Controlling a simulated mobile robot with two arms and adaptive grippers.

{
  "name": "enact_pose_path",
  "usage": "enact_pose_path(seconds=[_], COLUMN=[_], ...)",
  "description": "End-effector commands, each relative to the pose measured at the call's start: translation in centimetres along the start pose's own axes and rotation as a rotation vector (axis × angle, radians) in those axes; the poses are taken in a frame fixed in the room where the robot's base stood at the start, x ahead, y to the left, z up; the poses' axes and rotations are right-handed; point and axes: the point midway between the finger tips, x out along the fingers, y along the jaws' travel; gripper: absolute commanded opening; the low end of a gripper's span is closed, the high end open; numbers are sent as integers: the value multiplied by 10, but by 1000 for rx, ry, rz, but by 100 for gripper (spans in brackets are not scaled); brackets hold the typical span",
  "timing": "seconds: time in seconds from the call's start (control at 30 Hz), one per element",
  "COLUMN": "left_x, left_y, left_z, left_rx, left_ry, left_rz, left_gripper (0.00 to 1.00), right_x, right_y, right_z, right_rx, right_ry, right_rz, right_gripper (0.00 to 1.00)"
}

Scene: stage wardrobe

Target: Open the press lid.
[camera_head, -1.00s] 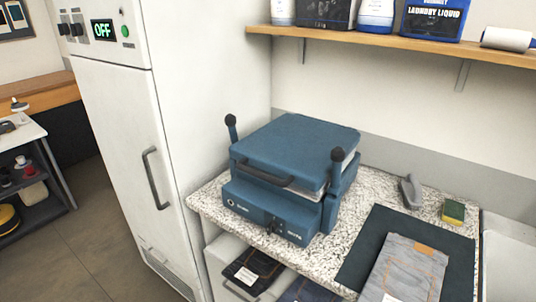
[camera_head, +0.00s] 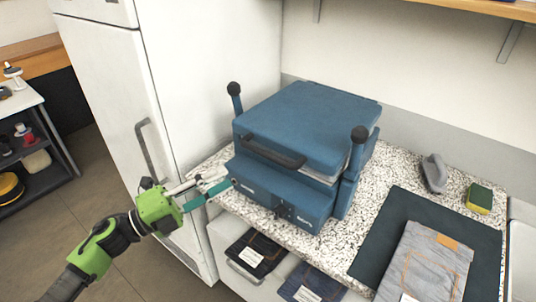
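The blue press stands on the speckled counter, its lid (camera_head: 310,120) lying down over the base (camera_head: 270,190). A dark handle (camera_head: 272,152) runs along the lid's front edge, and a black-knobbed lever stands on each side. My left gripper (camera_head: 222,180) is at the press's front left corner, lower than and left of the handle. Its fingers point right toward the press and look parted, with nothing seen between them. Whether a fingertip touches the press I cannot tell. My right gripper is not in view.
A tall white cabinet (camera_head: 185,80) stands close on the left of the press. On the counter to the right lie a dark mat (camera_head: 375,255) with folded grey jeans (camera_head: 425,265), a grey object (camera_head: 434,173) and a sponge (camera_head: 479,198). A shelf hangs above.

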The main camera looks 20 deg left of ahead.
Motion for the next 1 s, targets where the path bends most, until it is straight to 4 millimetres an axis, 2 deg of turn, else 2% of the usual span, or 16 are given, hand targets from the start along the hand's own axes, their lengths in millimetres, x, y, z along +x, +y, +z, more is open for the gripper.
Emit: enact_pose_path(seconds=[0.17,0.6,0.8,1.0], left_x=[24,110,131,135], left_y=[-4,-4,-1,1], left_z=[1,2,2,2], left_rx=[0,-5,-5,-4], left_ry=[-1,-3,-5,-4], left_rz=[-4,-3,-2,0], left_gripper=[29,29,29,29], right_x=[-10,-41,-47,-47], right_y=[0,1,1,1], right_z=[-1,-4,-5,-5], right_rx=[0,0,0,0], right_ry=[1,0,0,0], right_rz=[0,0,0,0], right_gripper=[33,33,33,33])
